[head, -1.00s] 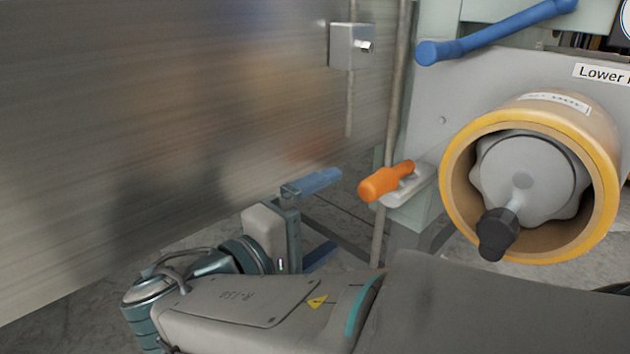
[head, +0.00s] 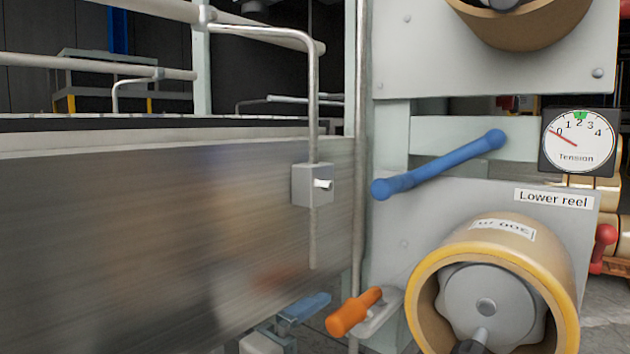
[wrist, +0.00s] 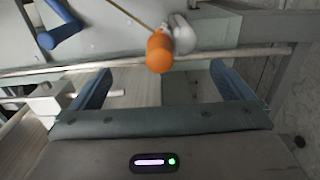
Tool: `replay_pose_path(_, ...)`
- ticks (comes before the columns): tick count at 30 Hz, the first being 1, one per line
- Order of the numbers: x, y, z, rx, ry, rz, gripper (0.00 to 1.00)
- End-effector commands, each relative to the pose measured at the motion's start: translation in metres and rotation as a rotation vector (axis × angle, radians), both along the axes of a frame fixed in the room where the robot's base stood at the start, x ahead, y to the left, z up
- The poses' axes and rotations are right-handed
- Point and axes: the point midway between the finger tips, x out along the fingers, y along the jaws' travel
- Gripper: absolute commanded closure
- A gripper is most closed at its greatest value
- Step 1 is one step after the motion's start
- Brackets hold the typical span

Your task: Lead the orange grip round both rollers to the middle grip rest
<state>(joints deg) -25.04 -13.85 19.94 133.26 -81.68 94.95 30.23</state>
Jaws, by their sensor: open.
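The orange grip (head: 352,313) sits on a light grey rest (head: 384,314) at the lower left of the lower reel (head: 490,285). In the wrist view the orange grip (wrist: 159,52) lies ahead of my open, empty gripper (wrist: 160,85), between the lines of its two blue fingers and apart from them. A thin cord runs from the grip in that view. In the head view my gripper (head: 303,308) is just left of the grip, partly cut off by the bottom edge. I cannot tell which parts here are the two rollers or the middle grip rest.
A blue bar (head: 440,165) slants above the lower reel. A tension dial (head: 578,141) reads near 0. A grey box with a knob (head: 313,185) is on a vertical pipe. A broad metal panel (head: 150,240) fills the left. A red handle (head: 604,248) is at right.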

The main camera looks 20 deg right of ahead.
Motion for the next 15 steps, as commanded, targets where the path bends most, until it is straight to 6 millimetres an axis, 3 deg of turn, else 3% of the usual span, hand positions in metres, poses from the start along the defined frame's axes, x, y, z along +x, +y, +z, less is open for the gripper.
replay_pose_path(15,0.025,-0.034,0.001,-0.001,-0.001,-0.001,0.0)
